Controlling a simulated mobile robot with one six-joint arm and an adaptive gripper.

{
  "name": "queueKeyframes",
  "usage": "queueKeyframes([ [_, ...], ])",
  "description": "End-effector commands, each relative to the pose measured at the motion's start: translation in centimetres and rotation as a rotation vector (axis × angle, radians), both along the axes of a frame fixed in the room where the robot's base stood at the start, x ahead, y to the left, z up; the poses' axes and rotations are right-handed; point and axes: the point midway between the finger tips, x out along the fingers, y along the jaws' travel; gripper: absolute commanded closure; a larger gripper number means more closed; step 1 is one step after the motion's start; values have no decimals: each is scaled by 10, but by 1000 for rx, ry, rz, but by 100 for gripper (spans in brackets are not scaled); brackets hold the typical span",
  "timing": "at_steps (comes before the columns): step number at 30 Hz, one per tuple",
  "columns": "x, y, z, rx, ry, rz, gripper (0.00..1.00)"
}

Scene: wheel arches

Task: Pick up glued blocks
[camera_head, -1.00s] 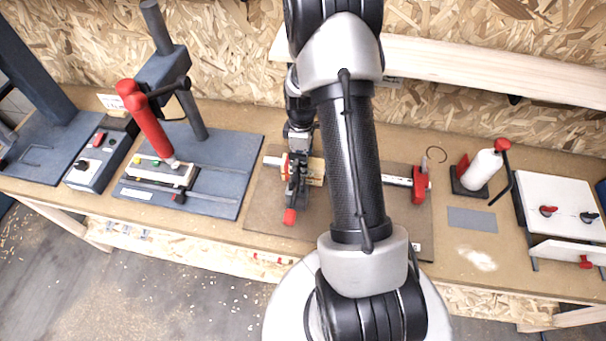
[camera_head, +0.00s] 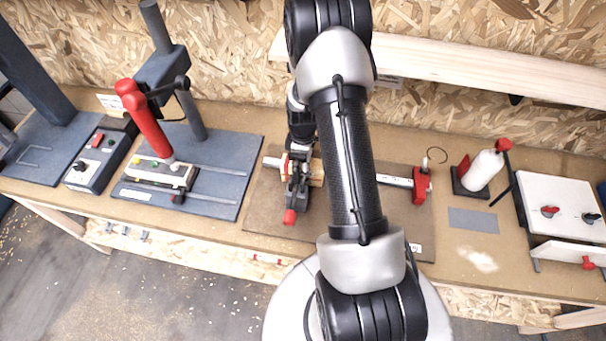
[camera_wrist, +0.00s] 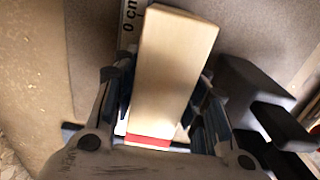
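A pale wooden block (camera_wrist: 173,62) stands out between the two fingers of my gripper (camera_wrist: 160,103) in the wrist view. A red strip (camera_wrist: 148,140) shows at its near end. The fingers lie close along both sides of the block; whether they press on it cannot be told. In the head view my gripper (camera_head: 297,180) is low over the brown board, and part of the wooden block (camera_head: 317,172) shows just right of it. My arm hides much of the board's middle. A glue joint cannot be made out.
A red clamp part (camera_head: 420,185) sits on a metal bar at the board's right. A red-tipped handle (camera_head: 290,217) is at the front. A dark bracket (camera_wrist: 255,95) stands close right of my fingers. A press with a red cylinder (camera_head: 150,130) stands left, a white bottle (camera_head: 482,169) right.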

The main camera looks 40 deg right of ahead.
Motion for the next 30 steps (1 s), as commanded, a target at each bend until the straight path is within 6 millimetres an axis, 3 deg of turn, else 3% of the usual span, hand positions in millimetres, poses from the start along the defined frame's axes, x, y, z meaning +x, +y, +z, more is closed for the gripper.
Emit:
queueKeyframes([
  [12, 0, 0, 0, -1, -1, 0, 89],
  [20, 0, 0, 2, -1, -1, 0, 89],
  [26, 1, -1, 18, -2, -3, 0, 89],
  [30, 2, -1, 45, -3, -5, 0, 89],
])
